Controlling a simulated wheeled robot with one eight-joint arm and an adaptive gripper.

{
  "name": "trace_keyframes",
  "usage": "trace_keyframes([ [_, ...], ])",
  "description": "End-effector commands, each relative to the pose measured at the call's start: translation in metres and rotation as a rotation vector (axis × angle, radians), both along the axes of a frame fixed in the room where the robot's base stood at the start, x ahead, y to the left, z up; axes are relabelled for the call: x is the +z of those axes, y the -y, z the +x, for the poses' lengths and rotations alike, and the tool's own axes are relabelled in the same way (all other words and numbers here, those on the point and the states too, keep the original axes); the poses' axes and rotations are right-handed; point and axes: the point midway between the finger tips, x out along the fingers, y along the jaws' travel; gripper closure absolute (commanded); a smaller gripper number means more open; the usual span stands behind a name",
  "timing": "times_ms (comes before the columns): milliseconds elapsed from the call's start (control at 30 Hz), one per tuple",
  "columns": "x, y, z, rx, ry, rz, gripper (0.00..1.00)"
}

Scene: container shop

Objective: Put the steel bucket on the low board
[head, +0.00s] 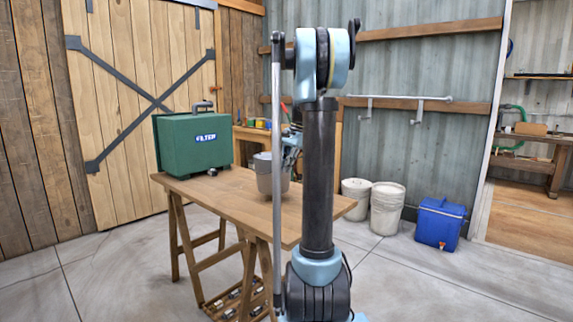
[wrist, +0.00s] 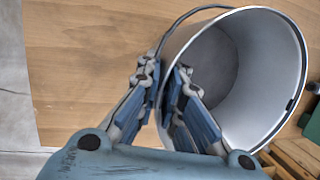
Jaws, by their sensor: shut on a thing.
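The steel bucket (head: 264,174) is at the wooden table, partly hidden behind my arm column in the head view. In the wrist view the bucket (wrist: 262,75) shows its open mouth and pale inside, with a thin wire handle along its rim. My gripper (wrist: 166,80) is shut on the bucket's near wall at the rim, one finger on each side. My gripper (head: 291,150) is mostly hidden in the head view. I cannot tell whether the bucket's base touches the tabletop.
A green case (head: 190,142) stands on the table (head: 225,198) at the back left. Two whitish buckets (head: 387,210) and a blue cooler (head: 438,224) stand on the floor at the right. Open concrete floor lies left and right of the table.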

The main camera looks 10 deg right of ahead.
Motion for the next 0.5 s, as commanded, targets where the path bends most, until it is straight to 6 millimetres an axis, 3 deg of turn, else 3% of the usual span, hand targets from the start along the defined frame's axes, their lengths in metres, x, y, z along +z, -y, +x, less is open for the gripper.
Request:
trace_keyframes([
  [167, -0.007, 0.0, 0.0, 0.0, 0.001, 0.001, 1.0],
  [500, -0.042, 0.0, 0.0, 0.0, 0.001, 0.001, 1.0],
])
